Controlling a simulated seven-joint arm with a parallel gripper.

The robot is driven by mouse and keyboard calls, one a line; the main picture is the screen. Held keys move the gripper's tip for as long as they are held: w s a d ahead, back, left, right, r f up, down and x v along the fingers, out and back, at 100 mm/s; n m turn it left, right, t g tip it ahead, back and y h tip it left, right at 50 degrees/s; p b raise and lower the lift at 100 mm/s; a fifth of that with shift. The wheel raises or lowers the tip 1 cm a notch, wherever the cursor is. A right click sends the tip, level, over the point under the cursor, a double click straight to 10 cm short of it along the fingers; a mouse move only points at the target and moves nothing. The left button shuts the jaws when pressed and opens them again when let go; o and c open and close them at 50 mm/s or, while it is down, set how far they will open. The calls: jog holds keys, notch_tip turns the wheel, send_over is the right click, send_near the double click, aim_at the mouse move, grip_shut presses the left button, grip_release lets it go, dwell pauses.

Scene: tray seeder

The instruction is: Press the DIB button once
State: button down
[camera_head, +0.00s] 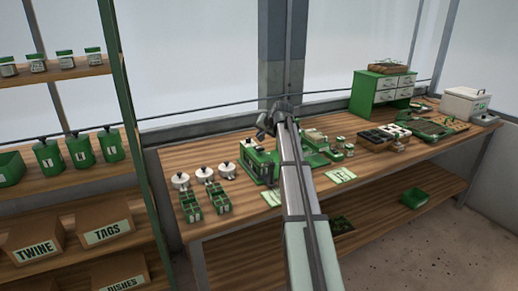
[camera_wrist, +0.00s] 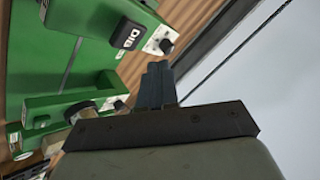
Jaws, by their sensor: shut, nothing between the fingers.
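The DIB button (camera_wrist: 126,33) is a dark block with white letters, on a green part of the seeder (camera_wrist: 48,50) at the top of the wrist view. My gripper (camera_wrist: 158,70) is shut and empty, with its fingertips below and to the right of the button in that view. They look apart from it; the height gap is hard to judge. In the head view the green seeder (camera_head: 258,163) stands on the bench, partly behind my arm. My gripper (camera_head: 268,122) is above it. The button cannot be made out there.
A white plate with a dark knob (camera_wrist: 165,46) sits close beside the button and fingertips. White lidded pots (camera_head: 204,174) and green trays (camera_head: 217,196) stand left of the seeder. A green drawer cabinet (camera_head: 367,92) stands at the bench's back right. A shelf rack (camera_head: 120,80) is at left.

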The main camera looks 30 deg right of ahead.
jog(key=shift+r, duration=1.25)
